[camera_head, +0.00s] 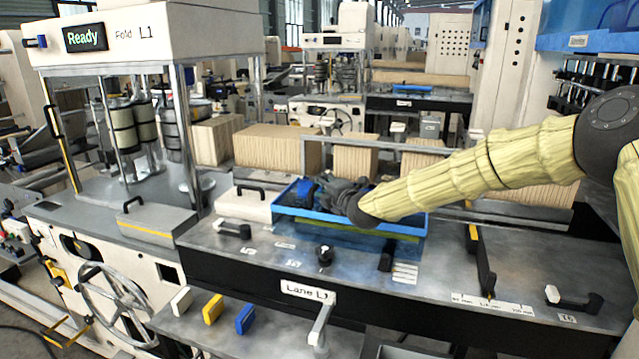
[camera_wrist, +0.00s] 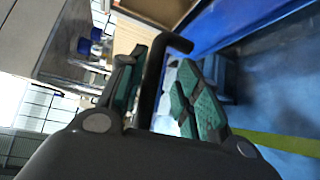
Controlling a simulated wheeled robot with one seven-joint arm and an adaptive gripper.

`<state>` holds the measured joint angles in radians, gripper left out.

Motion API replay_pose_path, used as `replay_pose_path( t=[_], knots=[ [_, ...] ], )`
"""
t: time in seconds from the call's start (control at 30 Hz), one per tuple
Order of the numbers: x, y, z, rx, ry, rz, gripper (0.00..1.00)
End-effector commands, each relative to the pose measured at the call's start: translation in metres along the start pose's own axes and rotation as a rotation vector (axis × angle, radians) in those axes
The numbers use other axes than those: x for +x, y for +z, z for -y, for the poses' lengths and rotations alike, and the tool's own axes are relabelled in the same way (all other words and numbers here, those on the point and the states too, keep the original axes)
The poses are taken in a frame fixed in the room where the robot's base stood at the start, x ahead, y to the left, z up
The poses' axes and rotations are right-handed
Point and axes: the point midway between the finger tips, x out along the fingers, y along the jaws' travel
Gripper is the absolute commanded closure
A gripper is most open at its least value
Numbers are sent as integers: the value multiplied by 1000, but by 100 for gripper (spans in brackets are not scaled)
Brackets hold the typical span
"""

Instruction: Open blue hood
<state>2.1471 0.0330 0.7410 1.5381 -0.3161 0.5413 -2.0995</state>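The blue hood (camera_head: 400,228) sits on the grey lane bench, with a blue frame and a see-through blue front; it looks closed. My gripper (camera_head: 338,194) reaches in from the right and is at the hood's upper part, hiding some of it. In the wrist view, a black bar handle (camera_wrist: 154,85) stands between the two green-padded fingers of my gripper (camera_wrist: 160,92). The fingers are apart; the left one lies close to the bar and a gap shows on the right. The hood's blue surface (camera_wrist: 285,75) fills the right side there. Where the handle joins the hood is unclear.
The bench (camera_head: 460,320) carries several black handles and knobs. A white box with a black handle (camera_head: 245,203) stands left of the hood. A "Ready" machine (camera_head: 140,40) is at left. Yellow (camera_head: 213,308) and blue (camera_head: 245,318) blocks stand on the front shelf.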

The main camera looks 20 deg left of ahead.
Motion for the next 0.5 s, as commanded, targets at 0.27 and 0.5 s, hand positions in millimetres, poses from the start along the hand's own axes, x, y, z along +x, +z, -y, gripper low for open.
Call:
replay_pose_path(
  t=[0.27, 0.5],
  knots=[
    [19, -1, 0, 0, -1, -2, 63],
    [24, 0, 3, 1, -3, -3, 63]
  ],
)
